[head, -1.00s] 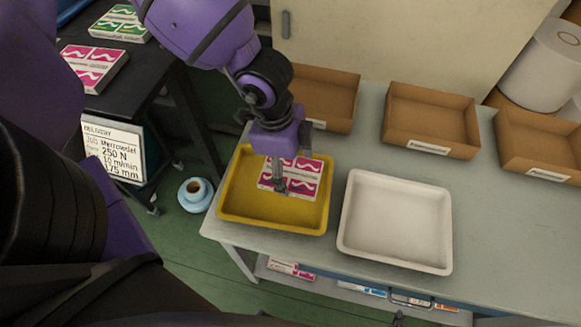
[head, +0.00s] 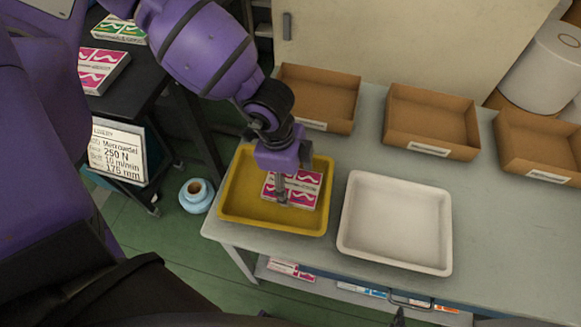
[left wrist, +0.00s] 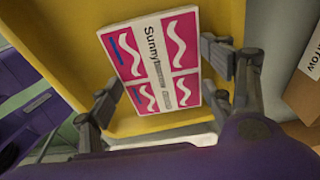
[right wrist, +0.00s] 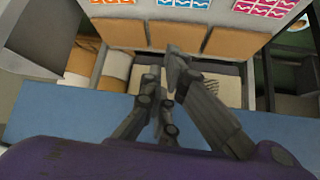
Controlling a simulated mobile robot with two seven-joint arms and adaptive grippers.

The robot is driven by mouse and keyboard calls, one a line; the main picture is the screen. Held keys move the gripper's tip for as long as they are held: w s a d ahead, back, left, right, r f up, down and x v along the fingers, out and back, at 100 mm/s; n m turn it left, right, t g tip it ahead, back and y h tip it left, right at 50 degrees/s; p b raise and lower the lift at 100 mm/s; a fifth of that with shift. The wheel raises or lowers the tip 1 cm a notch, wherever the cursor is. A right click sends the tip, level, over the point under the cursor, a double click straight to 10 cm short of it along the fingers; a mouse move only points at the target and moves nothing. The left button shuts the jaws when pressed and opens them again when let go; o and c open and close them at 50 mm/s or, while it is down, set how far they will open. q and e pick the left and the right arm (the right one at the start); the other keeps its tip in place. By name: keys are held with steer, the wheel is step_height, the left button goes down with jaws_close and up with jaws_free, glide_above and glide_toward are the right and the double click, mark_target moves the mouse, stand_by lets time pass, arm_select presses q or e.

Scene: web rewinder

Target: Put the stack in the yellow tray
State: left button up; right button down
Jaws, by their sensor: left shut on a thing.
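The stack (head: 306,192) is a pink-and-white printed block, held within the outline of the yellow tray (head: 240,207), toward its right side. I cannot tell whether it touches the tray floor. My left gripper (head: 284,193) is shut on the stack from above. In the left wrist view the fingers press its two sides, and the stack (left wrist: 152,62) shows "Sunny" lettering with the yellow tray (left wrist: 75,35) behind it. My right gripper (right wrist: 165,78) shows in the right wrist view with its fingertips close together and nothing visible between them.
A white tray (head: 395,225) stands empty right of the yellow one. Several cardboard trays (head: 430,115) line the back of the grey table. A pink pack (head: 100,68) and a green pack (head: 118,30) lie on a black table at left. A sign board (head: 117,150) stands below them.

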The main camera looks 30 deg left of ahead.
mark_target(287, 183)
arm_select(q)
steer(key=o, duration=1.3)
steer(key=shift+f, duration=0.1)
steer(key=shift+a+r, duration=0.25)
steer(key=shift+r, duration=1.45)
steer(key=shift+a+r, duration=0.2)
steer(key=shift+r, duration=1.5)
steer(key=shift+s+a+r, duration=0.1)
steer(key=shift+a+r, duration=0.05)
steer(key=shift+r, duration=0.35)
steer(key=shift+f, duration=0.1)
